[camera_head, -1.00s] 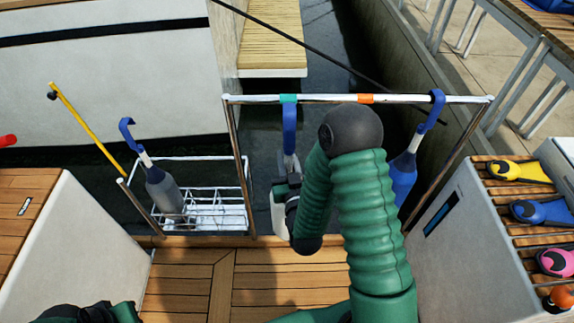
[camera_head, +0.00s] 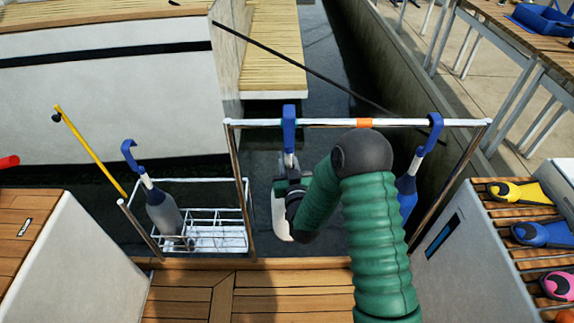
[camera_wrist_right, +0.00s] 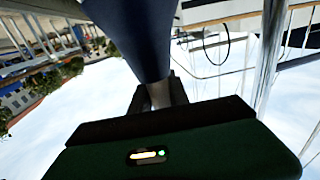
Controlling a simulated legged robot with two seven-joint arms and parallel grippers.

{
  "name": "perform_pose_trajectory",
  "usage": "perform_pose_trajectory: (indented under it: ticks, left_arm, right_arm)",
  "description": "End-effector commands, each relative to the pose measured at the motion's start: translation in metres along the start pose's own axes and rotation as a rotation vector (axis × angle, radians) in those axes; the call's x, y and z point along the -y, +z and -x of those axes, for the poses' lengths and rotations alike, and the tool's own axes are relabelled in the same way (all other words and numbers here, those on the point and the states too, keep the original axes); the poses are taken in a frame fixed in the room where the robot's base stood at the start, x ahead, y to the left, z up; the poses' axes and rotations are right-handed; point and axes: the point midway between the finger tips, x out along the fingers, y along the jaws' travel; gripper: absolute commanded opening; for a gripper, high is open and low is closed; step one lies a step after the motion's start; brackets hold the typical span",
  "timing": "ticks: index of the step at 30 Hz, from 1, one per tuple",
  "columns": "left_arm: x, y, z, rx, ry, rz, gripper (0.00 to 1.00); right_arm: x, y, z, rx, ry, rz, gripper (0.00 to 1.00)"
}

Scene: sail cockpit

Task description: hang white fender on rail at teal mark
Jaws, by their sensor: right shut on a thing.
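The white fender (camera_head: 279,217) hangs upright below the rail (camera_head: 415,123), partly hidden by my right arm. Its blue hook (camera_head: 289,130) overlaps the rail and rises a little above it. I cannot tell whether the hook is over the rail or just in front of it. The teal mark is hidden behind the hook. My right gripper (camera_head: 286,185) is shut on the fender's neck below the hook. My left gripper is out of view.
A blue fender (camera_head: 407,185) hangs at the rail's right end, and an orange mark (camera_head: 364,123) sits between. A grey fender (camera_head: 165,212) stands in the white wire basket (camera_head: 218,238) at left. A yellow pole (camera_head: 90,150) leans beyond it.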

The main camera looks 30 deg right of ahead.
Motion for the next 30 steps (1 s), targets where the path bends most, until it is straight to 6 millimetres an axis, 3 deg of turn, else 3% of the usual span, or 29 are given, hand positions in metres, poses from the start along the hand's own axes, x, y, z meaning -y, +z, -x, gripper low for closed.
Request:
perform_pose_trajectory:
  ticks: [9,21,30]
  left_arm:
    - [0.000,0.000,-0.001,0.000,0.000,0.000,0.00]
    - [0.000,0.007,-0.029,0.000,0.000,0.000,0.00]
    - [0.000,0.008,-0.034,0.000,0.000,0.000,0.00]
  right_arm:
    - [-0.004,-0.001,-0.023,-0.004,0.000,-0.001,0.00]
    - [-0.003,0.032,-0.022,-0.004,0.000,0.000,0.00]
    - [-0.003,0.038,-0.022,-0.005,0.000,0.000,0.00]
